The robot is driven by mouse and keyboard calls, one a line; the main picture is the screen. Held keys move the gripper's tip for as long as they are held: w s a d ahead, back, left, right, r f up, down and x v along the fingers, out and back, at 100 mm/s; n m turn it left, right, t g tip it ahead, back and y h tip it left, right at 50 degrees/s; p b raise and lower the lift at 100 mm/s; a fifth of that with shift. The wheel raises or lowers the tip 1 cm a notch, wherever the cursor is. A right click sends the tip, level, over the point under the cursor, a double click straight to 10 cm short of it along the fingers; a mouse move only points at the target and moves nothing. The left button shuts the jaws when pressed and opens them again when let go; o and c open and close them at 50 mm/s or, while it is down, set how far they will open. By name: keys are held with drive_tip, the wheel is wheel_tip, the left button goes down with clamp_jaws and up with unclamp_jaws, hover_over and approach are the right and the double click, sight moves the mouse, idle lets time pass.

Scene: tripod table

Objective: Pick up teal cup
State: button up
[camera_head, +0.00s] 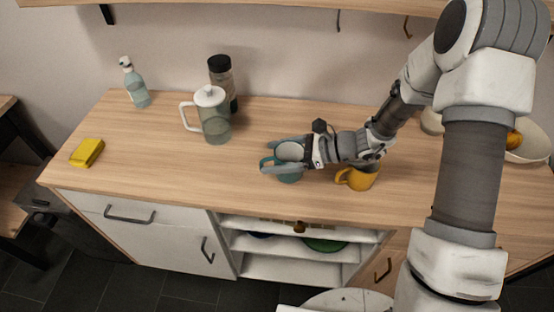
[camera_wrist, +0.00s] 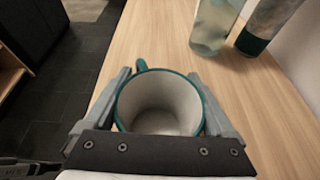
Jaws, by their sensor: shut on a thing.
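The teal cup (camera_head: 289,173) stands upright on the wooden counter, with its handle toward the left in the head view. In the wrist view the cup (camera_wrist: 160,103) shows a teal rim, a pale inside that looks empty, and its handle at the upper left. My gripper (camera_head: 284,156) reaches in from the right with one finger on each side of the cup, shut on its body. In the wrist view my gripper (camera_wrist: 163,98) has its fingers against the left and right sides of the cup. I cannot tell whether its base touches the counter.
An orange mug (camera_head: 357,179) stands just right of the cup, under my wrist. A glass pitcher (camera_head: 212,117), a dark-lidded jar (camera_head: 221,78) and a soap bottle (camera_head: 134,84) stand behind left. A yellow sponge (camera_head: 87,152) lies far left. The counter's front edge is close.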

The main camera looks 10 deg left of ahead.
wheel_tip(320, 180, up, 2)
drive_tip(key=shift+r, duration=0.1)
drive_tip(key=s+r+p+v, duration=0.1)
drive_tip(key=v, duration=1.2)
drive_tip(key=shift+r, duration=0.35)
drive_tip(key=shift+s+a, duration=0.1)
drive_tip(key=shift+a, duration=0.1)
